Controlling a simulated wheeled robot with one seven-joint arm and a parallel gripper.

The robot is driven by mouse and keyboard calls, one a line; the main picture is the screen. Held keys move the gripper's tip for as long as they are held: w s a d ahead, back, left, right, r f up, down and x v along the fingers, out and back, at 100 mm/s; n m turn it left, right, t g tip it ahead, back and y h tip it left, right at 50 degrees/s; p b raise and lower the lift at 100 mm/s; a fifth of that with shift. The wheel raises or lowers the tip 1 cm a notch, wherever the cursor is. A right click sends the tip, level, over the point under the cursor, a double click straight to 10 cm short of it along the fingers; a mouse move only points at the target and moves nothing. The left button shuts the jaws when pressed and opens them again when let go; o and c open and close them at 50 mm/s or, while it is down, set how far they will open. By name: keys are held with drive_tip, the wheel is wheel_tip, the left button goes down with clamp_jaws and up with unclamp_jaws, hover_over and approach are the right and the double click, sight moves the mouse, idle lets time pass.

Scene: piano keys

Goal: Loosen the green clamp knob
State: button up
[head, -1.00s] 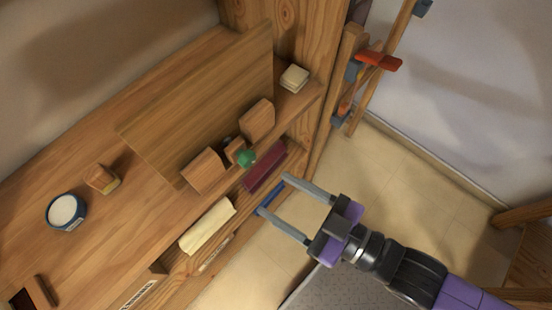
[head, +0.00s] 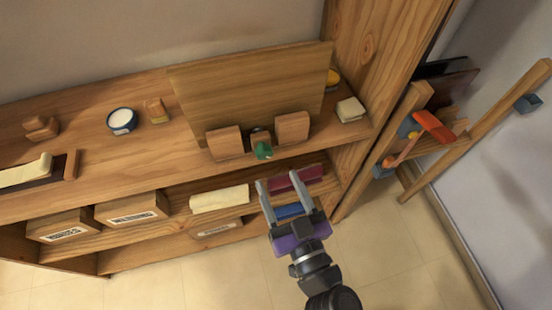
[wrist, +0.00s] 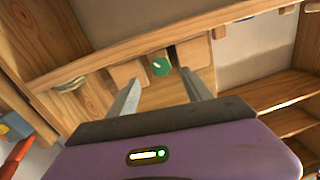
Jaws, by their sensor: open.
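The green clamp knob (head: 264,150) sits on the front of a small wooden clamp block between two larger wooden blocks, at the foot of an upright wooden board (head: 250,95) on the top shelf. My gripper (head: 278,182) is open and empty, below and in front of the knob, with its fingers pointing toward the shelf. In the wrist view the knob (wrist: 161,66) shows beyond the fingertips, roughly between the two fingers (wrist: 162,92). The gripper is apart from the knob. The knob is small, and its exact angle cannot be told.
A maroon item (head: 298,178) and a cream roll (head: 220,199) lie on the lower shelf near my gripper. A wooden upright (head: 372,60) bounds the right side. Open floor lies in front.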

sight(266, 156)
drive_tip(key=p+x, duration=0.2)
drive_tip(key=x, duration=0.4)
drive_tip(key=shift+w+a+r, duration=0.1)
drive_tip(key=shift+w, duration=0.1)
drive_tip(key=shift+w+a, duration=0.2)
drive_tip(key=shift+w, duration=0.3)
clamp_jaws()
